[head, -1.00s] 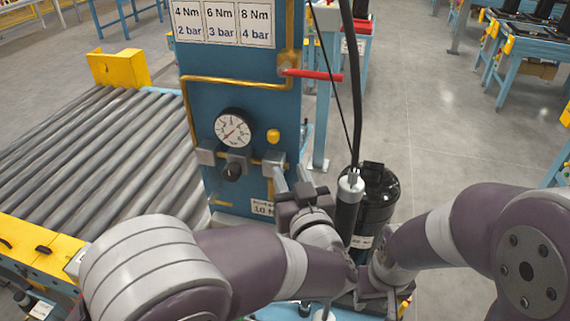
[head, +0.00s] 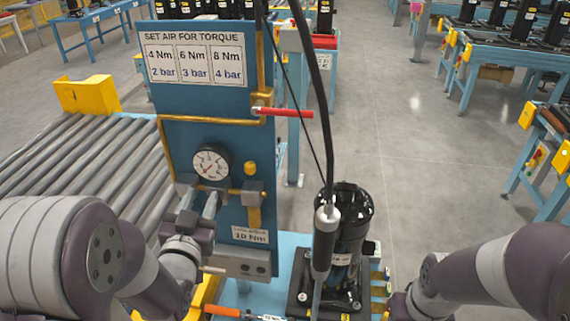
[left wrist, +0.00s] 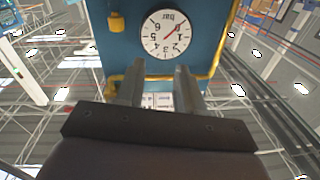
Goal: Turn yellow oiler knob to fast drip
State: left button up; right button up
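The yellow oiler knob (head: 250,168) sits on the blue panel (head: 205,132), right of the round pressure gauge (head: 211,163). A grey block with a yellow part below it is under the knob. In the left wrist view the picture is turned over; the knob (left wrist: 117,22) is at upper left, beside the gauge (left wrist: 167,34). My left gripper (head: 203,200) is below the gauge, left of and lower than the knob, apart from it. Its two fingers (left wrist: 158,78) are spread with nothing between them. My right arm reaches the bottom edge; its gripper is out of view.
A red-handled valve (head: 285,112) sticks out from the panel's right side. A black compressor (head: 345,235) and a hanging tool (head: 325,238) on a hose stand right of the panel. A roller conveyor (head: 85,160) is at left.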

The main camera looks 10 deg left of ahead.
aim_at(248, 170)
pick_arm(q)
jog(key=d+f+h, duration=0.1)
jog(key=d+h, duration=0.3)
jog(key=d, duration=0.1)
jog(key=shift+g+y, duration=0.3)
jog(key=w+p, duration=0.1)
jog(key=w, duration=0.3)
jog(key=w+d+p, duration=0.1)
jog(key=w, duration=0.3)
jog(key=w+p, duration=0.1)
jog(key=w, duration=0.2)
jog(key=shift+w+d+f, duration=0.2)
jog(key=shift+w+d, duration=0.15)
jog(key=shift+w, duration=0.05)
pick_arm(e)
jog(key=r, duration=0.3)
jog(key=shift+d, duration=0.2)
pick_arm(q)
grip_shut()
pick_arm(e)
jog(key=shift+f, duration=0.1)
